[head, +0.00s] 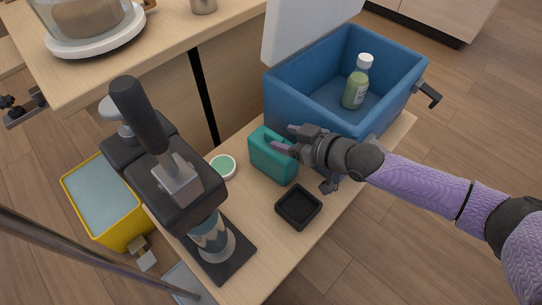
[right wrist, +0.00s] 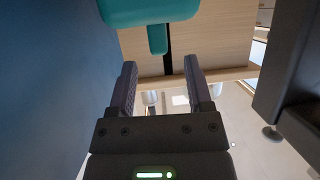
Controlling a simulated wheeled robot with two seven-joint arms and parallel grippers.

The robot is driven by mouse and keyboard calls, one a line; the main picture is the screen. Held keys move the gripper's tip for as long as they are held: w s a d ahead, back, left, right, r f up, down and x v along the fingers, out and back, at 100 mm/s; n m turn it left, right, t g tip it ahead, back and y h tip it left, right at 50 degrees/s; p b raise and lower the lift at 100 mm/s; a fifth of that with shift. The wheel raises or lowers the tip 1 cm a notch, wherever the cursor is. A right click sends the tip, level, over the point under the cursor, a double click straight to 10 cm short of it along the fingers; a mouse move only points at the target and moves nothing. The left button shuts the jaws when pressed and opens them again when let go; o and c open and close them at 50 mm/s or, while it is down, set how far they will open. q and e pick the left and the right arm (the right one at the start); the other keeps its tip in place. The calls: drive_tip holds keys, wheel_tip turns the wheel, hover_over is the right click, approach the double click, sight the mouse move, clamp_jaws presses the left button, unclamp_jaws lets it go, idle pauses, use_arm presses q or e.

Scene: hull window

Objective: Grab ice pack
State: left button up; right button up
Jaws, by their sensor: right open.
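The teal ice pack (head: 270,158) stands on the wooden table beside the blue cooler. My right gripper (head: 287,138) reaches in from the right, with its fingers at the top of the pack. In the right wrist view the ice pack (right wrist: 150,12) fills the top edge, and a narrow teal part hangs from it just ahead of the open fingers (right wrist: 160,63). The gap between the fingers looks empty. I cannot tell whether either finger touches the pack. My left gripper is out of view.
The open blue cooler (head: 290,95) holds a green bottle (head: 355,90); its pale lid (head: 300,25) is raised. A black square tray (head: 299,207), a round green-topped lid (head: 222,167) and a dark press machine (head: 165,180) stand close by. A yellow bin (head: 125,232) is at left.

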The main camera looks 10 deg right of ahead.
sight(281, 139)
drive_tip(key=w+a+f+b, duration=0.2)
drive_tip(key=f, duration=0.1)
drive_tip(key=shift+w, duration=0.2)
drive_tip(key=shift+w+a+r+b, duration=0.1)
drive_tip(key=shift+w+a+b, duration=0.05)
drive_tip(key=shift+w+b, duration=0.15)
drive_tip(key=shift+r, duration=0.2)
drive_tip(key=c, duration=0.6)
clamp_jaws()
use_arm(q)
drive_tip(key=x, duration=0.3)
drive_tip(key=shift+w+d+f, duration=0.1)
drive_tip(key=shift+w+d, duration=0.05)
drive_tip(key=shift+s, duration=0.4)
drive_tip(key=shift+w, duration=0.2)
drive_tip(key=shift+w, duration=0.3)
